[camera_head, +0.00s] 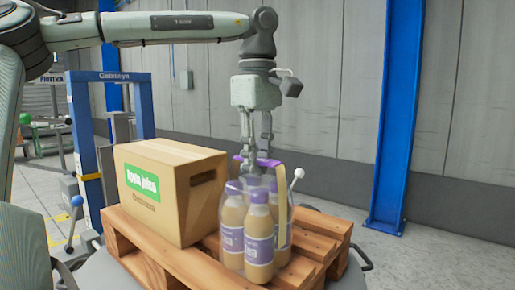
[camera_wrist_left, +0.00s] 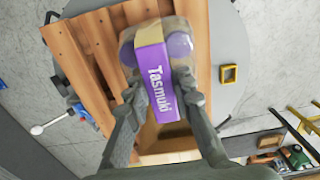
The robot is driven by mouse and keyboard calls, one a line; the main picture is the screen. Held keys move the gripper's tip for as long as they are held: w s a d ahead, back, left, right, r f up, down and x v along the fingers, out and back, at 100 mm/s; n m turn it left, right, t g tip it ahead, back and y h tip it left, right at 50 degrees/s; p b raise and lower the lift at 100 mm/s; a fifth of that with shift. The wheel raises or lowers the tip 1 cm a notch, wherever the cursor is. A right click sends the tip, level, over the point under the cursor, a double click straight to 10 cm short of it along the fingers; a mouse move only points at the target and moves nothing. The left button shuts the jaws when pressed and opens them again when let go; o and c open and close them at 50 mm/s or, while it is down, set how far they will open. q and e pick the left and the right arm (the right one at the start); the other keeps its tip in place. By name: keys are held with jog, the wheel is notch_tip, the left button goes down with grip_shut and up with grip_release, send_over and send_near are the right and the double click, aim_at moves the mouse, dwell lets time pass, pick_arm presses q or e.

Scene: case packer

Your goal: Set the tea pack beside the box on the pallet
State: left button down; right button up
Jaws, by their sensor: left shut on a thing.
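The tea pack (camera_head: 259,246) is a clear-wrapped set of bottles with purple caps and a purple top strap. It is upright, just right of the cardboard box (camera_head: 150,195) with a green label. My left gripper (camera_head: 257,165) points down and is shut on the strap, which reads "Tasmuki" in the left wrist view (camera_wrist_left: 155,80). The pack is over the wooden pallet (camera_head: 322,225); I cannot tell whether its base touches the slats. A narrow gap seems to separate pack and box. My right gripper is not in view.
Bare slats lie right of and behind the pack. A blue post (camera_head: 397,120) stands at the right, and a blue frame (camera_head: 77,130) stands behind the box at the left. A white-knobbed lever (camera_head: 298,173) rises close behind the pack.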

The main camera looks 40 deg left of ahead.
pick_arm(q)
jog(key=c, duration=1.9)
grip_release()
jog(key=o, duration=0.6)
jog(key=shift+r, duration=0.1)
